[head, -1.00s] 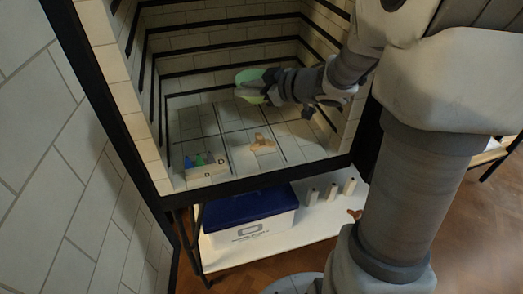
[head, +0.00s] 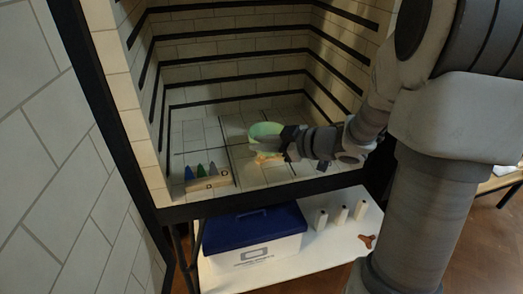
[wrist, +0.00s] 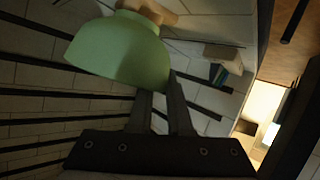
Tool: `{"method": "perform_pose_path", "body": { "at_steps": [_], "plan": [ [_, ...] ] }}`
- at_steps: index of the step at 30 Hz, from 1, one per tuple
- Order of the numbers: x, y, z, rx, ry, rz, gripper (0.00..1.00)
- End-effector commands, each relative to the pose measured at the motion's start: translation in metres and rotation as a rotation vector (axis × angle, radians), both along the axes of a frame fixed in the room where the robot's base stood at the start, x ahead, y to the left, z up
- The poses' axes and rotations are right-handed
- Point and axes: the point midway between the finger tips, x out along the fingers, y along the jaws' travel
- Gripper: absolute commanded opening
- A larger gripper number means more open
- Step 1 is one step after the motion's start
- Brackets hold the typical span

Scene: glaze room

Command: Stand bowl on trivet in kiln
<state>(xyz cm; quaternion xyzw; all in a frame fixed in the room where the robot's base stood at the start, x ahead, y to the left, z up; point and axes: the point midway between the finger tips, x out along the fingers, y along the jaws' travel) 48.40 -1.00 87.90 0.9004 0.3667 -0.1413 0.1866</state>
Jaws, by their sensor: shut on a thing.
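A pale green bowl (head: 265,130) is in the kiln (head: 190,140), held by its rim in my gripper (head: 284,141). In the wrist view the bowl (wrist: 120,50) hangs beyond the shut fingers (wrist: 160,92), with its foot toward the trivet. The tan, wooden-looking trivet (head: 268,161) is on the kiln floor, just below the bowl and partly hidden by it and the gripper. It also shows past the bowl's foot in the wrist view (wrist: 152,11). I cannot tell whether the bowl touches the trivet.
A small rack with blue and green cones (head: 208,181) stands at the kiln floor's front left. Below, a white shelf (head: 325,245) holds a blue-lidded box (head: 255,240), several short posts (head: 340,215) and another brown trivet (head: 367,241).

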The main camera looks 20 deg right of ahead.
Motion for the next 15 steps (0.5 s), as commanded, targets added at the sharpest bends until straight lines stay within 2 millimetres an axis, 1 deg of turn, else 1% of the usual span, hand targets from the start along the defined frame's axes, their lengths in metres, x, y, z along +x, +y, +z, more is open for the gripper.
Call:
{"method": "perform_pose_path", "body": {
  "at_steps": [1,9,10,14,15],
  "plan": [
    [0.0004,0.0000,-0.0042,0.000,-0.003,0.000,0.00],
    [0.0003,0.0002,-0.0035,0.000,-0.003,0.000,0.00],
    [0.0001,0.0002,-0.0040,-0.001,-0.001,0.000,0.20],
    [0.0002,0.0002,-0.0037,-0.001,-0.001,0.000,0.44],
    [0.0002,0.0002,-0.0037,-0.001,-0.001,0.000,0.47]
  ]
}}
